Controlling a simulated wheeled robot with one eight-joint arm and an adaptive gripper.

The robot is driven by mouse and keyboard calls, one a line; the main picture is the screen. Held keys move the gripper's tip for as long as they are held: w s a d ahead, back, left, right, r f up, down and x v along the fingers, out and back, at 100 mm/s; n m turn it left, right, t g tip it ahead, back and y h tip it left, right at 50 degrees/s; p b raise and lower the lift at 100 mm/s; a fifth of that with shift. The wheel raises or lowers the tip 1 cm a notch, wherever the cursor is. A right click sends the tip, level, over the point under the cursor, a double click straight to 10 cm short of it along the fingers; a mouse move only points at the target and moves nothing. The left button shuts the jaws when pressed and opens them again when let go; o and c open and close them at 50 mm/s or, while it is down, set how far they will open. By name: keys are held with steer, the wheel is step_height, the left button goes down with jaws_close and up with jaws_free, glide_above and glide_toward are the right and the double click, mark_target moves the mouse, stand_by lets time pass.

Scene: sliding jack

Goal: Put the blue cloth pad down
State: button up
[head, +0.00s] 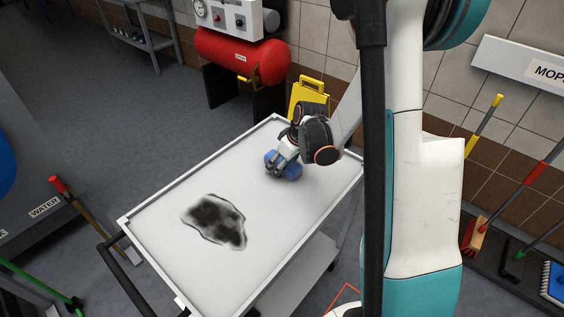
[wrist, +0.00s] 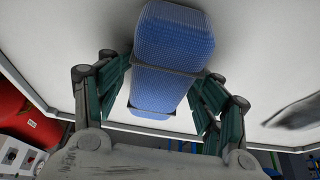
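The blue cloth pad (head: 289,169) is at the far right part of the white-topped cart (head: 262,215), low at its surface. I cannot tell whether it touches the top. My gripper (head: 281,163) reaches down to it from the upper right and partly covers it. In the wrist view the pad (wrist: 172,50) lies between the two green-grey fingers of my gripper (wrist: 168,72). The fingertips meet its two sides near a dark band, so the gripper looks shut on it. A black smudge (head: 214,221) marks the cart top left of the pad, apart from it.
The cart has a raised rim and a dark handle (head: 125,277) at its near left. A yellow folded sign (head: 309,92) and a red tank (head: 240,57) stand behind it. Brooms (head: 474,236) line the wall at right. The cart top around the smudge is clear.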

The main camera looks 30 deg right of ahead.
steer(key=shift+s, duration=0.1)
stand_by(0.3)
steer(key=shift+r+p, duration=0.45)
steer(key=shift+p, duration=0.15)
steer(key=p+v, duration=0.5)
steer(key=v, duration=0.8)
steer(key=shift+s+r, duration=0.25)
steer(key=shift+r, duration=0.1)
